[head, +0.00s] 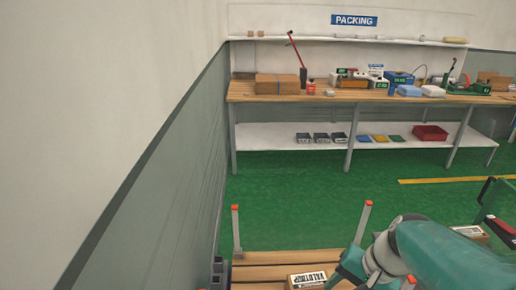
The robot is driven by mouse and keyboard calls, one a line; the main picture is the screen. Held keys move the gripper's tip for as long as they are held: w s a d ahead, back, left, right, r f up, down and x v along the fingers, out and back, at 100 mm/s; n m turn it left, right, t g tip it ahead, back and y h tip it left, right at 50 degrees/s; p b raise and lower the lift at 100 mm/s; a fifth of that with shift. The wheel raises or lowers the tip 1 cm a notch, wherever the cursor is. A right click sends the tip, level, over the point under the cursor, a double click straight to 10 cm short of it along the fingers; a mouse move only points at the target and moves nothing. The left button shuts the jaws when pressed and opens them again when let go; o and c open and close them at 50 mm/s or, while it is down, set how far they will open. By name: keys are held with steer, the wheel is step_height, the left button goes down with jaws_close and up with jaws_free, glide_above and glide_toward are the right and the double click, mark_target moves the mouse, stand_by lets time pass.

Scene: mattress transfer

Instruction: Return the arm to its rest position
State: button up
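My arm (425,255), teal and grey, reaches in from the lower right in the head view. Its grey joint is near the bottom right of centre, and the arm runs down out of the picture. My gripper is not visible; the end of the arm is cut off by the bottom edge or hidden behind the arm itself. A box with a printed label (308,279) lies on a wooden slatted platform (262,272) beside the arm. I cannot tell whether anything touches the box.
Upright posts with red tips (236,230) stand at the platform's edges. A packing bench (340,97) with boxes and tools stands at the back. A grey wall (170,190) is close on the left. Green floor (290,200) is clear between. A green-framed cart (490,205) is at right.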

steer(key=s+a+r+n+t+h, duration=0.1)
steer(key=r+n+t+h, duration=0.1)
steer(key=r+n, duration=0.1)
steer(key=s+a+r+n+t+h, duration=0.1)
steer(key=s+r+n+t+h, duration=0.1)
steer(key=r, duration=0.4)
steer(key=shift+s+a+n, duration=0.2)
steer(key=shift+a+n, duration=0.05)
steer(key=shift+n, duration=0.25)
